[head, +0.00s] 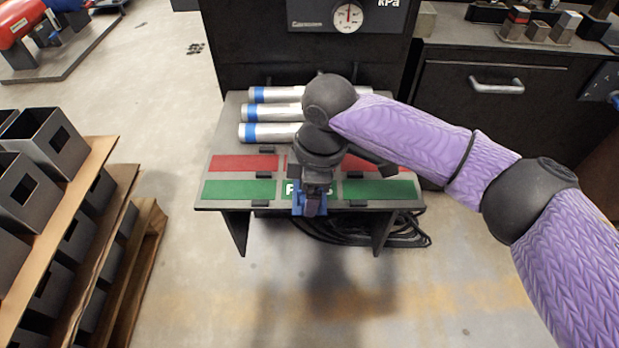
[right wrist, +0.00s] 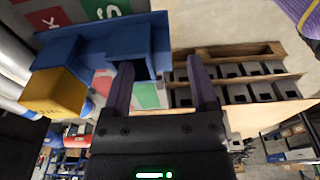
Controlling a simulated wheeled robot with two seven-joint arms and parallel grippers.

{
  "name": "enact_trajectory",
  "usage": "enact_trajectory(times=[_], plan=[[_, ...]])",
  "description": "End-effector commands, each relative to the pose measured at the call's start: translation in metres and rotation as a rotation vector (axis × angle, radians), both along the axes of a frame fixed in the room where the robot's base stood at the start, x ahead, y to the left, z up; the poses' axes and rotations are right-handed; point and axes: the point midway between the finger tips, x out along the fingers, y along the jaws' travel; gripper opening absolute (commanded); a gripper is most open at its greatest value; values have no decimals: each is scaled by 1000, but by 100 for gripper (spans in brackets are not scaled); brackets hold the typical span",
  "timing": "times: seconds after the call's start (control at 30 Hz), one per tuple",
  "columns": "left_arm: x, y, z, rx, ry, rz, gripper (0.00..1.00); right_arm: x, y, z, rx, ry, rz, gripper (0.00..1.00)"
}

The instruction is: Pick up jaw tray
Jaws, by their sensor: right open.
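The jaw tray (right wrist: 85,52) is blue and fills the upper left of the right wrist view, with a yellow-orange block (right wrist: 58,92) at its left end. In the head view only a small blue part of the tray (head: 297,203) shows at the front edge of the stand; my right arm hides the rest. My right gripper (right wrist: 161,62) is open, pointing at the tray. Its left finger overlaps a blue part of the tray and its right finger is clear of it. I cannot tell whether they touch. In the head view the right gripper (head: 313,198) is over the stand's front edge. My left gripper is not in view.
The stand (head: 230,206) has red and green panels and several silver cylinders (head: 272,132) with blue bands. Black cables (head: 405,237) lie below it. A wooden rack (head: 105,150) with several dark boxes stands at the left. Floor between rack and stand is clear.

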Motion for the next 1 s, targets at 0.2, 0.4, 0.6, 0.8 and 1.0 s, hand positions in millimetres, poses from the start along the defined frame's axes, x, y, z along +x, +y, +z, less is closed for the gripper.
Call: enact_trajectory(times=[0.2, 0.4, 0.6, 0.8, 1.0], plan=[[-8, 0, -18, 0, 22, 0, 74, -1, 2, -28, 0, 2, -1, 75], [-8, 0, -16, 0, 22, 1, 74, -1, 2, -26, 1, 1, 0, 54], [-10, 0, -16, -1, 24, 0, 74, -1, 2, -26, 1, 1, 0, 11], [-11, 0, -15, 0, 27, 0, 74, -1, 2, -26, 1, 2, 0, 0], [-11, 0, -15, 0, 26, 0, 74, 0, 2, -25, 1, 0, 0, 0]])
